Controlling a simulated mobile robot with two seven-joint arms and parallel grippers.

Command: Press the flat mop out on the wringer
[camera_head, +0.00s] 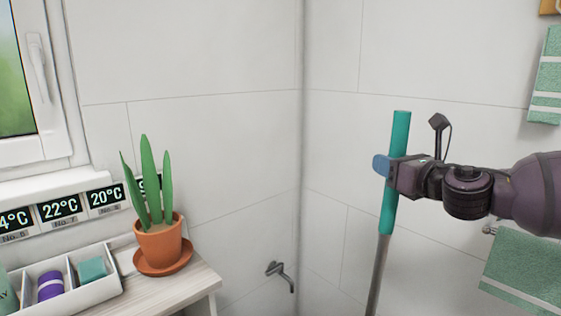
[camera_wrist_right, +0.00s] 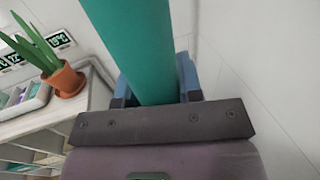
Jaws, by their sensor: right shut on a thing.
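A mop handle with a teal grip (camera_head: 400,140) and a grey pole (camera_head: 379,275) stands nearly upright, leaning slightly, right of the room corner in the head view. My right gripper (camera_head: 384,167) is shut on the teal grip, around its middle. In the right wrist view the teal grip (camera_wrist_right: 138,45) runs between the blue fingers of the right gripper (camera_wrist_right: 155,85). The pole leaves the bottom of the head view, so the mop's flat head is hidden. The wringer is not in view. My left gripper is not in view.
A wooden counter (camera_head: 190,286) at the left holds a potted plant (camera_head: 159,243) and a white divided tray (camera_head: 100,295). A metal spout (camera_head: 281,274) juts from the wall near the corner. Green towels (camera_head: 525,268) hang at the right, near my right arm.

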